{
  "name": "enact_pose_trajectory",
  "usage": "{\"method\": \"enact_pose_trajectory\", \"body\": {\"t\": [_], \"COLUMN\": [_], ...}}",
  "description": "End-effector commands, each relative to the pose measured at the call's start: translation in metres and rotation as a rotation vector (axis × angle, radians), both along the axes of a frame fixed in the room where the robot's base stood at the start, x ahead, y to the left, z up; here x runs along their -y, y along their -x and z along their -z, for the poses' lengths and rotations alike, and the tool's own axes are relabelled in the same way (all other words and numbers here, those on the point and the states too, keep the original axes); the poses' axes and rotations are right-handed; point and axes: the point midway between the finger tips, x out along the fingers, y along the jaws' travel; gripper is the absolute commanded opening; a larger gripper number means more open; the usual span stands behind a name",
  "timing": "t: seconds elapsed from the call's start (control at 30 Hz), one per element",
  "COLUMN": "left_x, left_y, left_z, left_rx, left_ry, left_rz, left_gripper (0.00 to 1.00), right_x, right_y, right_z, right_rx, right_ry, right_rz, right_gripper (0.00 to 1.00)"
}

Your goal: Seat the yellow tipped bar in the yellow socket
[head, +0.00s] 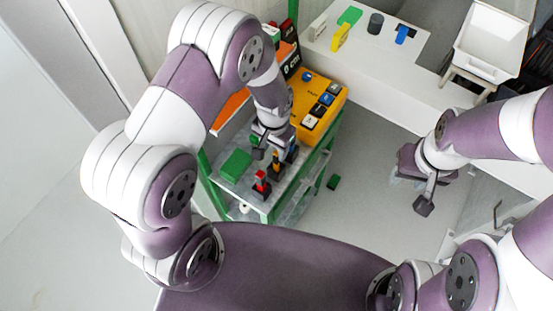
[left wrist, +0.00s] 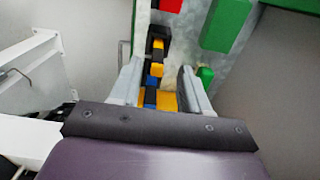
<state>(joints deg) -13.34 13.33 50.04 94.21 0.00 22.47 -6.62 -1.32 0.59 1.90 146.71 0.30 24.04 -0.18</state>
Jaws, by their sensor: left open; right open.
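An upright dark piece with yellow on its upper part (head: 276,158) stands on the green-framed cart, between a red-topped piece (head: 262,182) and a blue one (head: 292,152). I cannot tell bar from socket there. My left gripper (head: 269,147) is open just above and behind this row. In the left wrist view, its spread fingers (left wrist: 160,80) have yellow (left wrist: 168,101) and blue (left wrist: 150,97) surfaces between or beyond them. A black-and-yellow piece (left wrist: 157,52) lies past the fingertips. Contact is unclear. My right gripper (head: 414,186) is open and empty, over the floor at right.
A yellow button box (head: 325,92) stands behind my left gripper. A white bench (head: 400,80) with several coloured pieces and a white bin (head: 491,42) are at the back.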

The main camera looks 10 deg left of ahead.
Motion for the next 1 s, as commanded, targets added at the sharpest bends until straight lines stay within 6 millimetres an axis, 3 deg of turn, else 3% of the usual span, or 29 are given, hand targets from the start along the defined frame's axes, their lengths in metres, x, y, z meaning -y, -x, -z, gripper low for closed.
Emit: {"method": "enact_pose_trajectory", "body": {"t": [0.2,0.3,0.57,0.7,1.0], "left_x": [0.005,0.005,0.005,0.005,0.005], "left_y": [0.001,-0.001,-0.001,-0.001,-0.002], "left_z": [0.032,0.049,0.056,0.055,0.055], "left_rx": [-0.005,-0.002,0.001,0.001,0.002], "left_ry": [-0.001,-0.001,0.000,0.000,0.001], "left_rz": [0.001,0.000,0.000,0.000,0.000], "left_gripper": [0.46,0.46,0.46,0.00,0.00], "right_x": [0.000,0.000,0.000,0.000,0.000], "right_y": [0.000,0.000,0.000,0.000,0.000], "right_z": [-0.025,-0.025,-0.023,-0.023,-0.023], "right_rx": [0.000,0.000,0.000,0.000,0.000], "right_ry": [0.000,0.000,0.000,0.000,0.000], "right_rz": [0.000,0.000,0.000,0.000,0.000], "right_gripper": [0.43,0.43,0.43,0.43,0.43]}}
